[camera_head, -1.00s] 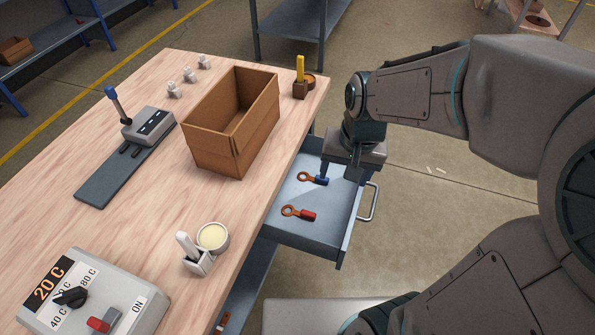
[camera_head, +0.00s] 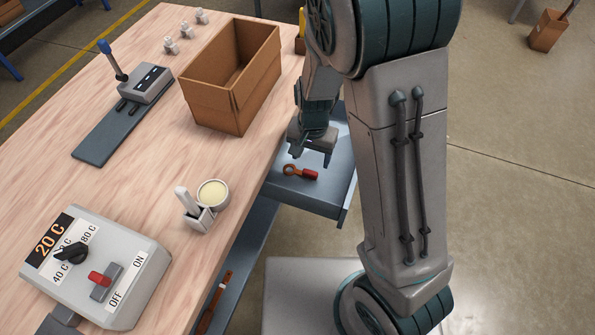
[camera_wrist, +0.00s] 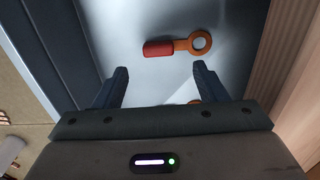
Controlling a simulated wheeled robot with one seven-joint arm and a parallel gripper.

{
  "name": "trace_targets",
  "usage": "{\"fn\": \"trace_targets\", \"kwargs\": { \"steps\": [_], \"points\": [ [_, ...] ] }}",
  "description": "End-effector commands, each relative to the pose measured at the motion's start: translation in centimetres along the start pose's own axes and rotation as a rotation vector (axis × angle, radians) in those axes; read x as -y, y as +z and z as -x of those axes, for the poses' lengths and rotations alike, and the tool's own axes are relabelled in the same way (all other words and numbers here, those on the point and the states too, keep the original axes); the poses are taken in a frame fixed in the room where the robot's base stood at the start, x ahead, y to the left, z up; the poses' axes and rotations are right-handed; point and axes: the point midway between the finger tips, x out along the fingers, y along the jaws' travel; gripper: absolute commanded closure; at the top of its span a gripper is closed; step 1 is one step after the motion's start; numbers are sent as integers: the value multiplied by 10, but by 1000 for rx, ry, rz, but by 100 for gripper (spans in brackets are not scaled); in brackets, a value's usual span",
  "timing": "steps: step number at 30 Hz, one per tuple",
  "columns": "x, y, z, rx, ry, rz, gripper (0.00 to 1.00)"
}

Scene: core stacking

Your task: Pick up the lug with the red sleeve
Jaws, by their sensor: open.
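The lug with the red sleeve (camera_head: 301,172) lies in the open drawer (camera_head: 306,195), its copper ring toward the table side. In the wrist view the red-sleeved lug (camera_wrist: 178,46) lies flat on the drawer floor, just beyond the fingertips. My gripper (camera_head: 312,158) is inside the drawer area, above and behind the lug in the head view. It is open and empty; both fingers (camera_wrist: 160,80) show apart in the wrist view. Part of another copper ring (camera_wrist: 194,101) shows at the gripper's edge in the wrist view; the rest of that lug is hidden.
A cardboard box (camera_head: 222,105) stands on the wooden table (camera_head: 140,195) beside the drawer. A control box with a dial (camera_head: 95,270), a white holder beside a round cup (camera_head: 213,193) and a lever press (camera_head: 145,82) also stand there. The drawer walls close in around my gripper.

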Motion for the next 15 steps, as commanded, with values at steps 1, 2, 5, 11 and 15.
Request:
{"fn": "trace_targets", "kwargs": {
  "steps": [1, 2, 5, 11, 15],
  "points": [
    [0, 0, -5, 2, 1, -1, 35],
    [0, 0, -7, 2, 1, -1, 35],
    [0, 1, -12, 1, 1, 0, 35],
    [-3, 4, -41, 3, 3, -1, 35],
    [-2, 3, -56, 2, 1, 0, 35]
  ]
}}
